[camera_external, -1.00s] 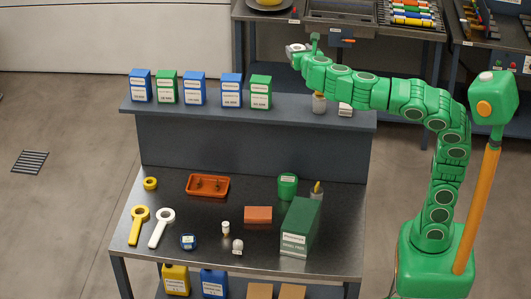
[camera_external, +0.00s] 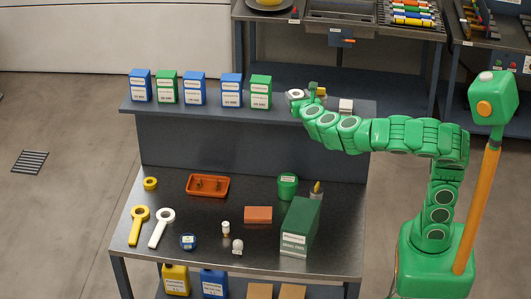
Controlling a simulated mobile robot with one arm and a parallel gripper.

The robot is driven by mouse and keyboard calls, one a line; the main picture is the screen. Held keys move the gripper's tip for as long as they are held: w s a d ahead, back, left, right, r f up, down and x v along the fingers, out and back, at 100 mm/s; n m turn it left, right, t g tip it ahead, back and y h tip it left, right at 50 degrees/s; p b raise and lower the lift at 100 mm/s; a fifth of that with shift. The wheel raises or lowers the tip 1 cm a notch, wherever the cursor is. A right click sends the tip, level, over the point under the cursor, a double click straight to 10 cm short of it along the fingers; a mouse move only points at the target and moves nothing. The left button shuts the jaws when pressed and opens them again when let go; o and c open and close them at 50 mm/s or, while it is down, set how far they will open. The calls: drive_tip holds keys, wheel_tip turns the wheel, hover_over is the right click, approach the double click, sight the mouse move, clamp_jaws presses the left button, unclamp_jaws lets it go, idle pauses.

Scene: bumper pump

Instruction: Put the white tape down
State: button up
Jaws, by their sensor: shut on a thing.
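The white tape (camera_external: 295,94) is a small white roll at the end of my arm, in front of the upper shelf (camera_external: 200,103) in the picture. My gripper (camera_external: 301,95) is shut on it. The fingers are small and partly hidden by my green wrist. The tape shows just right of the green and white boxes. I cannot tell whether it touches the shelf or hangs above it.
Blue and green boxes (camera_external: 196,90) line the shelf's left part. A small white block (camera_external: 345,105) stands right of my gripper. Below, the bench holds yellow tape (camera_external: 150,183), an orange tray (camera_external: 207,186), a green cup (camera_external: 287,186) and a green box (camera_external: 300,227).

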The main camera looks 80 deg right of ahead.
drive_tip(key=shift+f, duration=2.2)
drive_tip(key=shift+f, duration=0.15)
drive_tip(key=o, duration=1)
drive_tip(key=shift+o, duration=0.2)
drive_tip(key=shift+a, duration=0.1)
drive_tip(key=v, duration=0.7)
drive_tip(key=shift+a, duration=0.2)
drive_tip(key=shift+o, duration=0.5)
drive_tip(key=shift+a, duration=0.15)
